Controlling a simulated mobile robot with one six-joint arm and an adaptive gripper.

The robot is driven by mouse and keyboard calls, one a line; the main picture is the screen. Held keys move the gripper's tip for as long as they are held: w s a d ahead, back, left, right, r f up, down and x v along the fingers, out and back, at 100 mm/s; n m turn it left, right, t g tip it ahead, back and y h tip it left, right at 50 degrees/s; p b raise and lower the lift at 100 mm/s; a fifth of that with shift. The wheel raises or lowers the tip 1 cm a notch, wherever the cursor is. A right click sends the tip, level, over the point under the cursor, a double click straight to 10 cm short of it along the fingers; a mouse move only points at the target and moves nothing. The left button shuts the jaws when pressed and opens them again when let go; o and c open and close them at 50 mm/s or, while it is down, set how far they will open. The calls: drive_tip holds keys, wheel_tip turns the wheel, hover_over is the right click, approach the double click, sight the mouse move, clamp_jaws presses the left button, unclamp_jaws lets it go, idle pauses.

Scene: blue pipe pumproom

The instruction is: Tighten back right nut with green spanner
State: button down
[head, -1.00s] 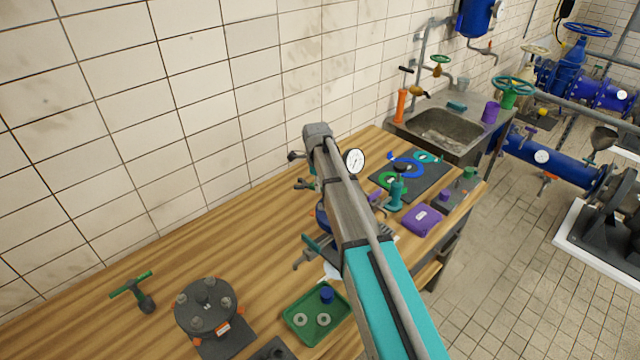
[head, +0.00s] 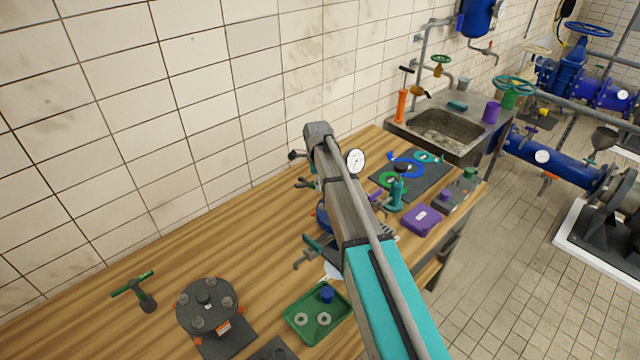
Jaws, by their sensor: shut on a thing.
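A dark round flange (head: 207,306) with several bolt heads or nuts on its top sits on the bench at the lower left. The nut at its back right (head: 226,283) shows with nothing on it. A green T-handled tool (head: 133,284) with a dark lower end stands on the bench left of the flange, apart from it. I cannot tell whether it is the green spanner. My grey and teal arm reaches up across the middle of the view.
A green tray (head: 292,325) with a blue cup and two washers lies right of the flange. A vise (head: 317,250) is partly behind my arm. A black mat (head: 436,184) with coloured rings and a purple box (head: 421,221) are farther right. Wooden bench (head: 200,245) behind the flange is clear.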

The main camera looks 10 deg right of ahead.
drive_tip(key=shift+r, duration=0.2)
idle(0.4)
drive_tip(key=shift+r+p, duration=1.65)
drive_tip(key=shift+p, duration=0.15)
drive_tip(key=shift+r, duration=0.1)
